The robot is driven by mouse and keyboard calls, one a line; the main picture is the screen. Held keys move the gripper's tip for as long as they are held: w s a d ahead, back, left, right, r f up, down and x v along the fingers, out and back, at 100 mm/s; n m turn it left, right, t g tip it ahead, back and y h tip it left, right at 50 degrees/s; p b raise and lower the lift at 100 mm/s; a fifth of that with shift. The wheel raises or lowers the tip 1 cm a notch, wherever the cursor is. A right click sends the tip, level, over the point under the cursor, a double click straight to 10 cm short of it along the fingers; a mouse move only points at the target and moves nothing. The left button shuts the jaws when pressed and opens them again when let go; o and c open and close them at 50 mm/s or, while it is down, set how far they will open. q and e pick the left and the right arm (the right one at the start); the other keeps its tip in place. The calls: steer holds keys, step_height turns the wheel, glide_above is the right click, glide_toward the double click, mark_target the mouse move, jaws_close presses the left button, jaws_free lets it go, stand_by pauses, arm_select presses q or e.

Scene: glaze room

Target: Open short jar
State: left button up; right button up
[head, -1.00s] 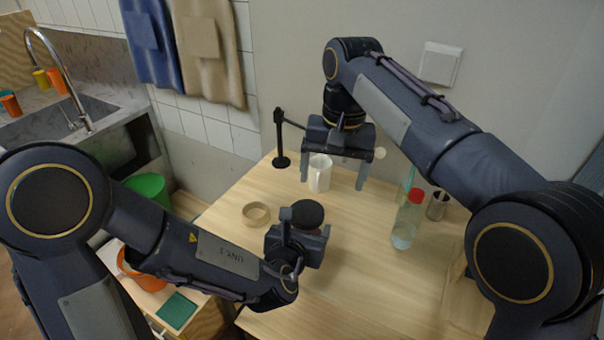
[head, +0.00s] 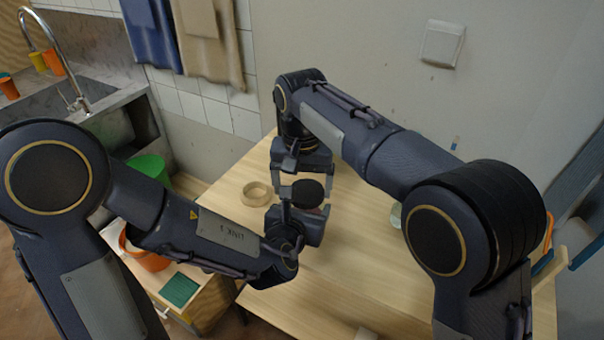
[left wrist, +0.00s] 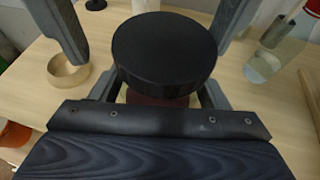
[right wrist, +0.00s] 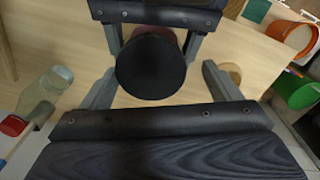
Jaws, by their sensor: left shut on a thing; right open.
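The short jar has a round black lid (head: 307,192), which also shows in the left wrist view (left wrist: 165,48) and the right wrist view (right wrist: 150,72). Below the lid a dark red body (left wrist: 158,98) shows in part. My left gripper (head: 300,214) is shut on the jar body, under the lid. My right gripper (head: 303,184) is open at lid height, its fingers on either side of the lid. In the right wrist view, a gap shows between the lid and the right-hand finger. Most of the jar body is hidden by the lid and grippers.
A tan ring (head: 256,194) lies on the table left of the jar. A clear bottle with a red cap (right wrist: 45,95) stands on the other side. The front table is mostly bare.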

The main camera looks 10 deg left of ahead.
steer(key=shift+c, duration=0.3)
steer(key=shift+s+a, duration=0.1)
steer(key=shift+a, duration=0.05)
steer(key=c, duration=0.9)
steer(key=n, duration=0.6)
steer(key=shift+s+a, duration=0.15)
steer(key=shift+s, duration=0.05)
steer(key=shift+c, duration=0.2)
steer(key=shift+w, duration=0.15)
steer(key=shift+r, duration=0.15)
steer(key=shift+d+r, duration=0.2)
steer(key=shift+r, duration=0.65)
steer(key=shift+d+r, duration=0.15)
steer(key=shift+w, duration=0.1)
